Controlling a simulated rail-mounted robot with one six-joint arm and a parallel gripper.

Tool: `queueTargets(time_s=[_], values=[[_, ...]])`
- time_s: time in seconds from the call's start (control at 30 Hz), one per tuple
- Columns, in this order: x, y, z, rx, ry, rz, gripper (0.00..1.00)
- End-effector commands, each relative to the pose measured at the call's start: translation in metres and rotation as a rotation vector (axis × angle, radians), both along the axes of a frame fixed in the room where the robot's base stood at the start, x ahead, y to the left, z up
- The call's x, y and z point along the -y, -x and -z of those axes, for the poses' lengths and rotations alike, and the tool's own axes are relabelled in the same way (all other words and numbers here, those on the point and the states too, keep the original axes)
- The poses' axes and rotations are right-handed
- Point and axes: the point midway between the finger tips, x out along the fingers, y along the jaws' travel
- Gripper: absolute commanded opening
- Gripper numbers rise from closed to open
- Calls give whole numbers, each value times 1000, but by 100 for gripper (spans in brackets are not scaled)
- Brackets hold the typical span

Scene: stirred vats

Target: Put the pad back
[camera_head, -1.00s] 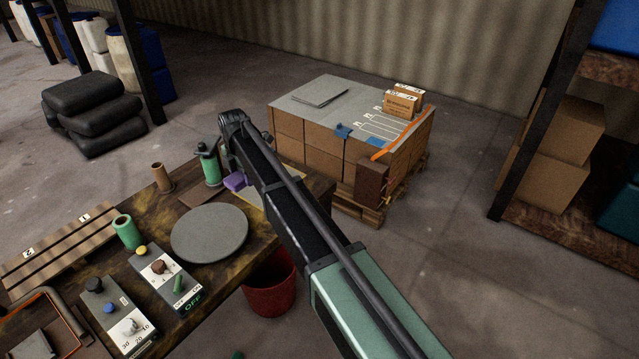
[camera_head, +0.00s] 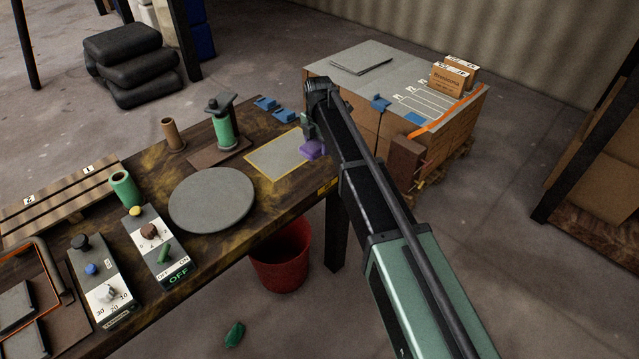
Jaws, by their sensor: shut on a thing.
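My gripper (camera_head: 308,128) is over the far right end of the workbench, partly hidden by my own arm. A small purple block (camera_head: 313,150), which may be the pad, is at its fingertips; the gripper appears shut on it. The block shows at the right edge of a grey, yellow-bordered rectangle (camera_head: 277,155) on the bench. I cannot tell whether it touches the surface. Several grey slabs lie in and beside an orange-edged tray (camera_head: 50,305) at the lower left.
A green cylinder in a stand (camera_head: 222,130), a round grey plate (camera_head: 212,200) and control boxes (camera_head: 160,248) occupy the bench. Blue pieces (camera_head: 265,103) sit at its back edge. A red bucket (camera_head: 280,258) is on the floor.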

Motion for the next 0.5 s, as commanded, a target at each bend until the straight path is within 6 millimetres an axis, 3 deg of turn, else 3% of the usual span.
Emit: queueTargets(time_s=[0.03,0.1,0.33,0.5], values=[[0,0,35,0,0,0,44],[0,0,52,0,0,0,44],[0,0,57,0,0,0,44],[0,0,91,0,0,0,44]])
